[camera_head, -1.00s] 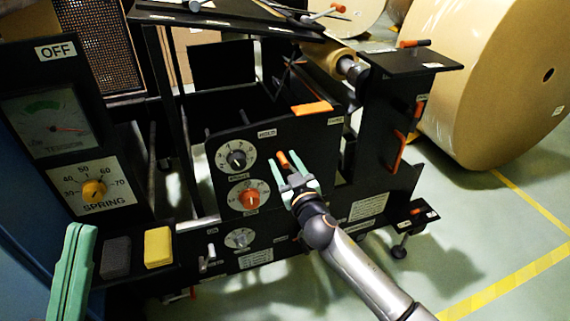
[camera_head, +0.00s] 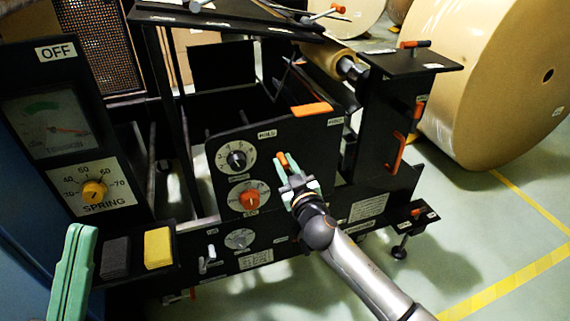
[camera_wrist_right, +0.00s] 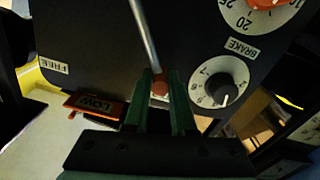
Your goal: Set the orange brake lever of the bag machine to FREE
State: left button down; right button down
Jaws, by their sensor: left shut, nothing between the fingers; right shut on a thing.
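The brake lever is a thin silver rod (camera_wrist_right: 147,38) with an orange knob (camera_head: 282,158), on the dark front panel (camera_head: 315,150) of the bag machine. My right gripper (camera_head: 285,172) is shut on the lever near its orange end. In the right wrist view the green fingers (camera_wrist_right: 161,84) hold the knob between them. The HOLD label (camera_head: 267,134) is above and left of the knob. The FREE label (camera_head: 335,121) is at the panel's upper right, and in the wrist view (camera_wrist_right: 54,66) at left, apart from the knob. My left gripper (camera_head: 80,232) is shut and empty at lower left.
White dials (camera_head: 236,157) and an orange-knobbed dial (camera_head: 249,197) sit left of the lever. An orange LOW tab (camera_wrist_right: 95,105) is close to the right fingers. Black (camera_head: 115,258) and yellow blocks (camera_head: 158,248) lie near my left gripper. A large kraft roll (camera_head: 480,80) stands at right.

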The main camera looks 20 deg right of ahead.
dwell(0.9)
